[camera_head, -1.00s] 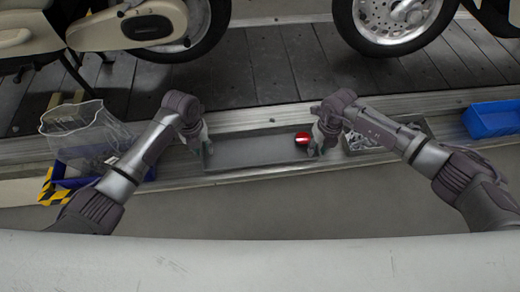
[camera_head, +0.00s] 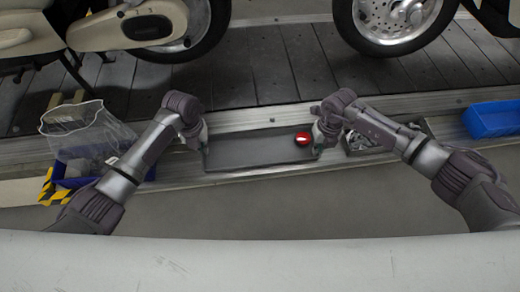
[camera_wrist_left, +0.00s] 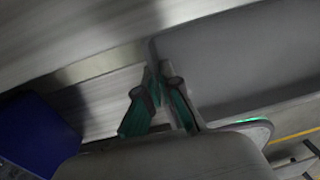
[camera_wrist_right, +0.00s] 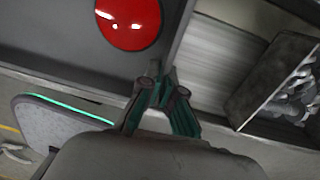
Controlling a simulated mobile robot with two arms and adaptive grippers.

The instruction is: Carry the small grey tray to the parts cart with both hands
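The small grey tray (camera_head: 250,152) is a shallow, long rectangle lying along the light metal ledge in front of the slat floor. A round red object (camera_head: 303,138) lies inside its right end. My left gripper (camera_head: 204,145) is at the tray's left end; in the left wrist view its fingers (camera_wrist_left: 158,72) close together on the tray's rim (camera_wrist_left: 152,48). My right gripper (camera_head: 317,148) is at the right end; in the right wrist view its fingers (camera_wrist_right: 163,75) meet on the rim there. I cannot identify the parts cart in these views.
A second tray of metal parts (camera_head: 365,141) stands close to the right of my right gripper. A blue bin (camera_head: 492,119) is further right. A blue box with a clear bag (camera_head: 80,130) and yellow-black striped edges is at the left. Motorbikes stand behind. The grey floor in front is clear.

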